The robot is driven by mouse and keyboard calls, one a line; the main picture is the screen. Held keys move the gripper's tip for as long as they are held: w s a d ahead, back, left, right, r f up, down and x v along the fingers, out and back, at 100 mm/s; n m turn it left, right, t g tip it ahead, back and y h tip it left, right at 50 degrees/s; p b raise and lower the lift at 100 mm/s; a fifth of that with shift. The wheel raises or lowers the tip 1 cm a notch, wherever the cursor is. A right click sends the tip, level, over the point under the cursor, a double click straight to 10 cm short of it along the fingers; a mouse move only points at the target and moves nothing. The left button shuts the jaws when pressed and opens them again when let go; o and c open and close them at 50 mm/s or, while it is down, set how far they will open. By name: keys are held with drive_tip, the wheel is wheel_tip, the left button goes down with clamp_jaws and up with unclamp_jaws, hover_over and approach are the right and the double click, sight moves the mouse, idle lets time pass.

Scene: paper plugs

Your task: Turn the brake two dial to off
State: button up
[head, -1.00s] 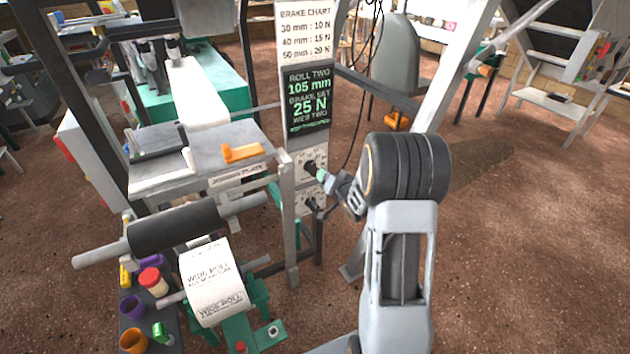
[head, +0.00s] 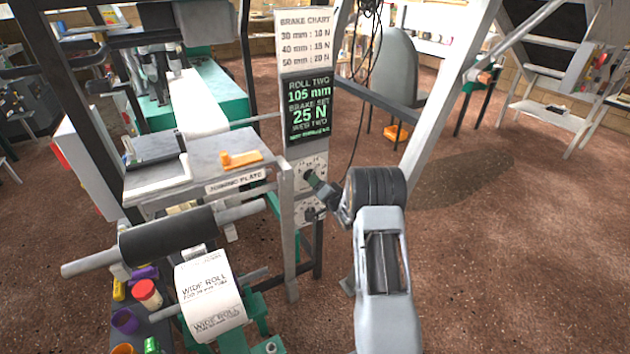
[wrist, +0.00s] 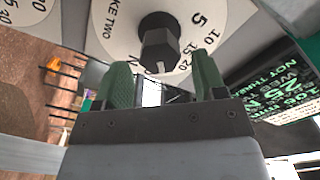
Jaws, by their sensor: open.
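The brake two dial (wrist: 108,38) is a white disc with printed numbers and a black faceted knob (wrist: 160,46), large in the wrist view. A pale mark shows on the knob's lower side there, away from the 5 and 10. In the head view this dial (head: 303,165) is the upper one on the grey post, partly hidden by my gripper (head: 320,186). In the wrist view my gripper (wrist: 162,68) is open, its green fingers apart on either side of the knob's line. The knob looks just beyond the fingertips; contact cannot be told.
A second dial (head: 309,213) is just below. A screen (head: 309,107) above reads roll two 105 mm, brake set 25 N. The joining plate (head: 225,148), black roller (head: 168,235) and wide roll (head: 210,290) stand left.

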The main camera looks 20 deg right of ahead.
drive_tip(key=shift+w+a, duration=0.2)
drive_tip(key=shift+w, duration=1.55)
drive_tip(key=shift+c, duration=0.5)
drive_tip(key=c, duration=0.8)
